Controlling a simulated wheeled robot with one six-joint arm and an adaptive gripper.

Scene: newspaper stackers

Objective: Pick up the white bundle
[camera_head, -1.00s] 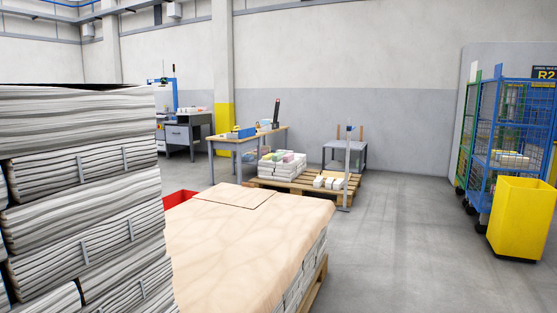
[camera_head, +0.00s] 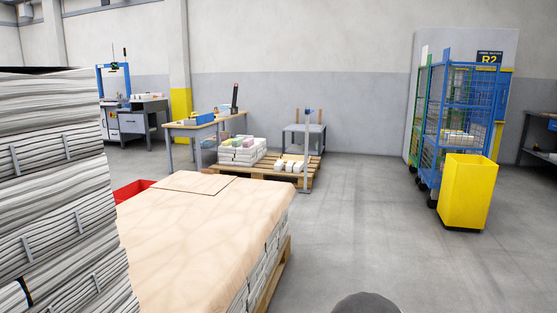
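Small white bundles (camera_head: 289,166) lie on a wooden pallet (camera_head: 268,174) in the middle distance. Beside them on the same pallet is a larger stack of white bundles (camera_head: 238,157) with some green and pink ones on top. A tall stack of grey-white newspaper bundles (camera_head: 55,190) stands close at the left edge. Which bundle is the task's one I cannot tell. My gripper is not in view; a dark rounded shape at the bottom edge may be part of me.
A pallet load under a tan sheet (camera_head: 200,235) fills the front left, with a red bin (camera_head: 133,189) behind it. A workbench (camera_head: 205,125) and grey table (camera_head: 303,137) stand beyond. Blue cage trolley (camera_head: 455,125) and yellow bin (camera_head: 466,192) stand right. Floor between is clear.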

